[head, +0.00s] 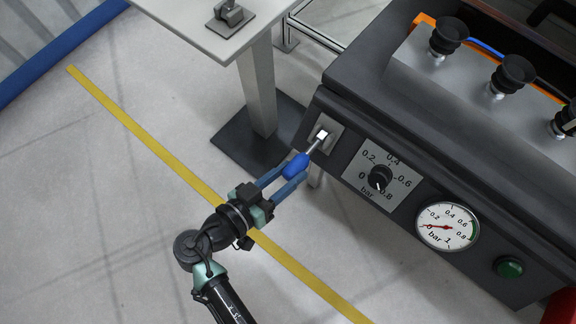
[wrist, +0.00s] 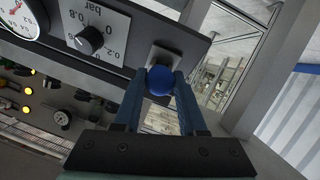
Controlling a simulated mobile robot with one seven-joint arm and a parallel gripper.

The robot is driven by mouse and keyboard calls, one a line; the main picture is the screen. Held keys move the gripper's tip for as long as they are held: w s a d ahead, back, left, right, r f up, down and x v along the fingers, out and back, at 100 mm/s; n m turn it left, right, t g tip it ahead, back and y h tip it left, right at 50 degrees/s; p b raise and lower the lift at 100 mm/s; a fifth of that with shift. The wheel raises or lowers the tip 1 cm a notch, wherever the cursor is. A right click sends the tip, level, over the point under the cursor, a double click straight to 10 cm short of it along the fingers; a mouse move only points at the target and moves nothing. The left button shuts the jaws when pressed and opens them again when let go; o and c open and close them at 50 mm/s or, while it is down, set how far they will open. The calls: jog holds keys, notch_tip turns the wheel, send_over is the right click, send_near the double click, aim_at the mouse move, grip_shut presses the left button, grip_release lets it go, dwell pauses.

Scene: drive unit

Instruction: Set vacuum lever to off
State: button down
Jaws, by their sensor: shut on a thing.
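The vacuum lever (head: 296,163) has a blue grip on a thin metal rod that comes out of a light square plate (head: 326,132) at the left end of the dark machine panel. My gripper (head: 290,175) is shut on the blue grip, one finger on each side. In the wrist view the round blue end of the lever (wrist: 160,80) sits between the fingertips of my gripper (wrist: 160,86). In the head view the lever points down and to the left, away from the panel. The rod is mostly hidden in the wrist view.
A black knob (head: 380,178) on a bar scale and a round pressure gauge (head: 447,225) sit right of the lever. A green button (head: 509,267) is farther right. A grey table (head: 200,22) stands upper left. The floor left of the panel is open.

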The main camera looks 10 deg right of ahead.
jog(key=shift+f, duration=0.1)
jog(key=shift+c, duration=2.3)
grip_release()
jog(key=v, duration=1.3)
